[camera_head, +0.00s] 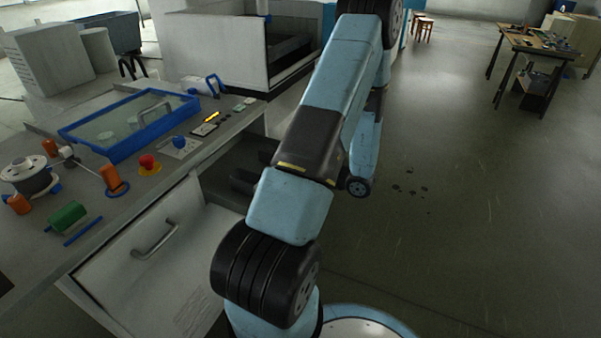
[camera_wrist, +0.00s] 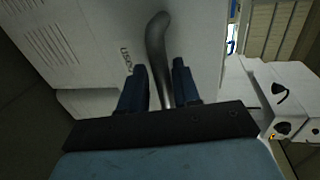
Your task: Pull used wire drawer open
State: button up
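In the wrist view a pale grey panel (camera_wrist: 95,40) bears dark lettering that seems to read "USED". A bent grey metal handle (camera_wrist: 158,50) stands out from it. The two dark fingers of my gripper (camera_wrist: 160,85) are spread, one on each side of this handle, with narrow gaps seen beside it; contact is not clear. In the head view my gripper (camera_head: 254,170) is by the shaded end under the bench, and the handle between its fingers is hidden there. A nearer front panel (camera_head: 185,255) with a bar handle (camera_head: 155,240) also shows in the head view.
The bench top (camera_head: 130,205) above carries a blue-framed glass lid (camera_head: 125,128), a red button (camera_head: 148,162), a wire spool (camera_head: 28,175) and small parts. Open floor (camera_head: 460,230) lies to the right. A tool table (camera_head: 540,45) stands far off at back right.

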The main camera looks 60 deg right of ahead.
jog(key=shift+o, duration=0.4)
jog(key=shift+s+r, duration=0.1)
jog(key=shift+r, duration=0.05)
jog(key=v, duration=1.3)
jog(key=shift+s, duration=0.3)
jog(key=w+a+r+n+g+y, duration=0.6)
jog(key=w+a+r+n+g, duration=0.35)
jog(key=w+a+r, duration=0.85)
jog(key=s+a+r+n+h, duration=0.1)
jog(key=a+r+n+h, duration=0.1)
jog(key=a+r, duration=0.3)
jog(key=s+a+r+n+h, duration=0.1)
jog(key=a+r, duration=0.4)
jog(key=a, duration=0.7)
jog(key=s+a+r+n+h, duration=0.2)
jog(key=a+r+h, duration=0.3)
jog(key=a, duration=0.3)
jog(key=shift+a+r+n, duration=0.25)
jog(key=shift+r+n, duration=0.2)
jog(key=shift+n, duration=0.4)
jog(key=shift+d, duration=0.1)
